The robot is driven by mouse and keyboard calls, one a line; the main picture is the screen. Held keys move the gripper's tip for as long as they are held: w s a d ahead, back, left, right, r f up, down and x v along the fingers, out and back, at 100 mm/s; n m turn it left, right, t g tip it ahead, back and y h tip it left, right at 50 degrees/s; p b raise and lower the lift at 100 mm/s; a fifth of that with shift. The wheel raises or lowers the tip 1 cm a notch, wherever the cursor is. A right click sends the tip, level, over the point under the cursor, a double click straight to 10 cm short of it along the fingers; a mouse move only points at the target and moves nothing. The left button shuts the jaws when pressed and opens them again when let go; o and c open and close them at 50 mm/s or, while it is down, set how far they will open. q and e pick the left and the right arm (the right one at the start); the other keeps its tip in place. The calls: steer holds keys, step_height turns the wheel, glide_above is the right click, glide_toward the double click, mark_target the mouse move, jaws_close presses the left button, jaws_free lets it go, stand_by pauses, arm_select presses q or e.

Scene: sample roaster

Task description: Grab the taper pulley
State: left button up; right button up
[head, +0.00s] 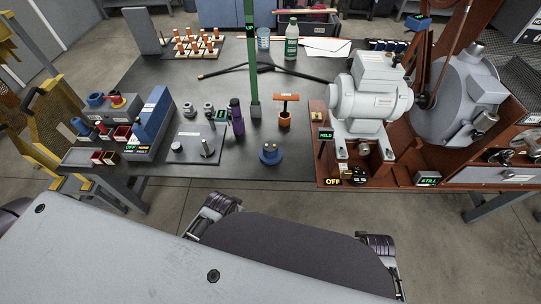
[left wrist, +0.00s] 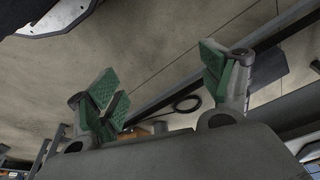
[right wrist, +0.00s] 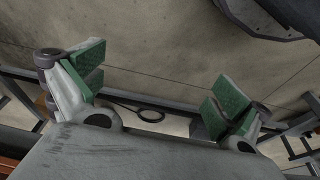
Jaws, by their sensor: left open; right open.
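No part in the head view is clearly marked as the taper pulley. Two small grey round metal parts (head: 187,109) stand on the dark table, left of the purple bottle. A blue round part (head: 270,154) with small pins on top sits near the table's front edge. Which of these, if any, is the pulley I cannot tell. My left gripper (left wrist: 160,80) is open and empty in the left wrist view, with floor behind it. My right gripper (right wrist: 158,85) is open and empty in the right wrist view, also over floor.
The purple bottle (head: 237,117), a green post (head: 252,70) and an orange-topped stand (head: 286,110) rise from the table (head: 240,170). A grey motor (head: 371,100) on a brown machine base blocks the right. A plate with a spindle (head: 195,147) and a control box lie left.

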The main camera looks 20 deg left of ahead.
arm_select(q)
steer(key=w+d+r+m+t+h+b, duration=0.15)
steer(key=w+r+b, duration=0.25)
steer(key=r, duration=0.6)
steer(key=w+a+r+m+t+h, duration=0.2)
steer(key=w+r+t+h, duration=0.3)
steer(key=w, duration=0.6)
step_height(320, 180, up, 2)
steer(key=shift+w+a+r+m+t+b, duration=0.15)
steer(key=shift+a+m+t+b, duration=0.25)
steer(key=shift+t, duration=0.55)
arm_select(e)
steer(key=s+d+f, duration=0.1)
steer(key=s+f, duration=0.3)
steer(key=f, duration=1)
steer(key=s+d+f, duration=0.1)
steer(key=s+f, duration=0.3)
steer(key=f, duration=1)
steer(key=shift+s+d, duration=0.15)
arm_select(q)
steer(key=shift+w+d, duration=0.15)
